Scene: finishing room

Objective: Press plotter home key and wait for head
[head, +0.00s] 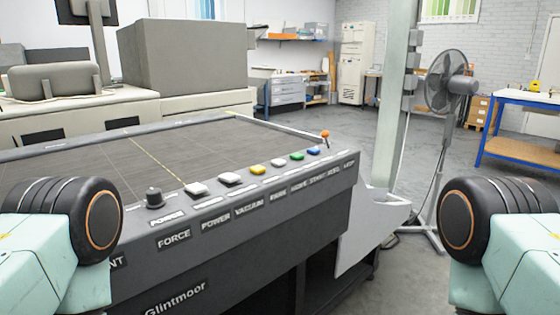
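The grey flatbed plotter (90,165) fills the left and middle of the head view. A row of keys runs along its sloped front panel. From near to far are a black knob (154,198), two white keys (195,189), a yellow key (258,170), a white key (278,163), a green key (297,157) and a blue key (313,151). By label order, the white key between yellow and green appears to be the home key, but the small label is blurred. I cannot make out the plotter head. Only my arm links show at both lower edges; neither gripper shows.
Grey floor (400,280) is open right of the plotter. A blue-framed workbench (520,100) stands far right.

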